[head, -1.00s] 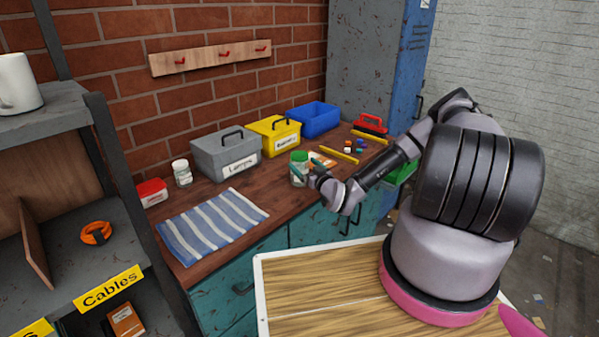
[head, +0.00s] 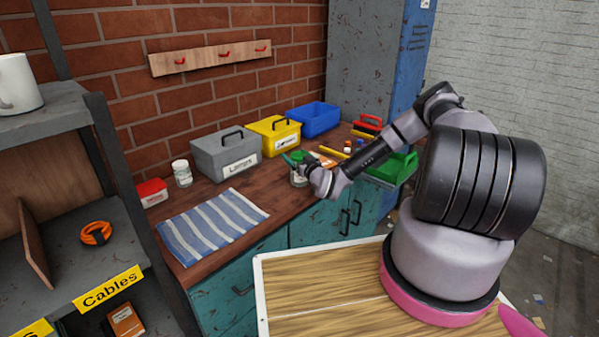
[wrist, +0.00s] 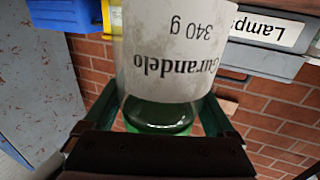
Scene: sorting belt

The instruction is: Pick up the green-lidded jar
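The green-lidded jar (head: 299,180) stands upright on the wooden worktop, partly hidden by my gripper (head: 296,160) at lid height. In the wrist view the jar (wrist: 168,60) appears upside down and fills the middle. Its white label reads "Gurandelo 340 g", and its green lid end lies between the fingers. My gripper (wrist: 160,108) is open, with one green finger on each side of the jar's upper part. A narrow gap seems to show on both sides; contact is hard to make out.
A grey "Lamps" box (head: 224,155), a yellow box (head: 273,136) and a blue bin (head: 314,119) line the wall. A white-lidded jar (head: 182,173) and a red tub (head: 151,192) stand left. A striped cloth (head: 211,226) lies in front. A green tray (head: 393,168) is at right.

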